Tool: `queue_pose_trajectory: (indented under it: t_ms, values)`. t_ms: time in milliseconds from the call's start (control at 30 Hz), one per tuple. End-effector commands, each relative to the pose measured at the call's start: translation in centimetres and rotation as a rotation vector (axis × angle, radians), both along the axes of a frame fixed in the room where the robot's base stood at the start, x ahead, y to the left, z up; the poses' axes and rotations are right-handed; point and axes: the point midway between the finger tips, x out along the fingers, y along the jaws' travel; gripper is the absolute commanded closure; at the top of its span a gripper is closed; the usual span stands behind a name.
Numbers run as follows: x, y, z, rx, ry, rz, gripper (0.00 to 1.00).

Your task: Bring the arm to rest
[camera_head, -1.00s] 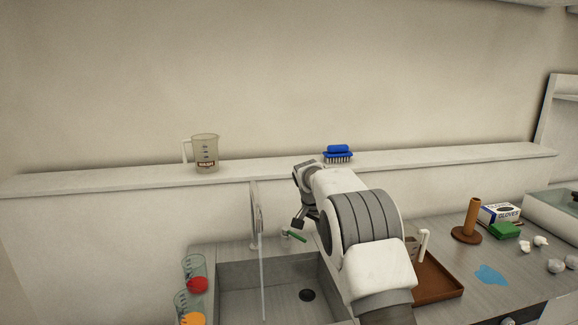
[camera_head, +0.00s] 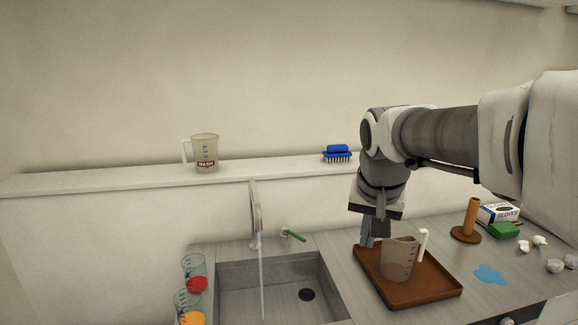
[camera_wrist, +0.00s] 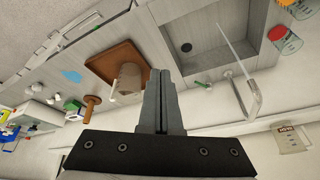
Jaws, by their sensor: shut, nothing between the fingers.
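My gripper (camera_head: 374,236) points down in the head view, just behind and left of the measuring jug on the brown tray. In the wrist view the two fingers of my gripper (camera_wrist: 160,75) are pressed together, with nothing between them. My arm reaches in from the right, bent down at the wrist. I cannot tell from the head view whether the fingers touch the jug.
A clear jug (camera_head: 400,260) stands on the brown tray (camera_head: 425,293). Left is a sink (camera_head: 270,285) with running tap (camera_head: 255,215). Another jug (camera_head: 206,153) and blue brush (camera_head: 338,154) are on the ledge. A brown post (camera_head: 472,217) stands right, near a blue puddle (camera_head: 490,274).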

Motion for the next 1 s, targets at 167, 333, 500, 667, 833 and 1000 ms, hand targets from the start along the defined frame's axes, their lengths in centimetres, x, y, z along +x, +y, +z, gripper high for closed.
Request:
queue_pose_trajectory:
  t_ms: [167,333,500,667,833,1000]
  values:
    - [-6.5,-0.2,0.1,-0.013,-0.03,0.094,1.0]
    - [-12.1,-0.2,-1.1,-0.034,-0.061,0.185,1.0]
    - [-16.4,0.0,-3.1,-0.059,-0.085,0.262,1.0]
    - [-18.6,0.0,-4.4,-0.075,-0.097,0.302,1.0]
    - [-19.2,0.1,-4.9,-0.079,-0.101,0.315,1.0]
    - [-19.2,0.1,-4.9,-0.079,-0.1,0.315,1.0]
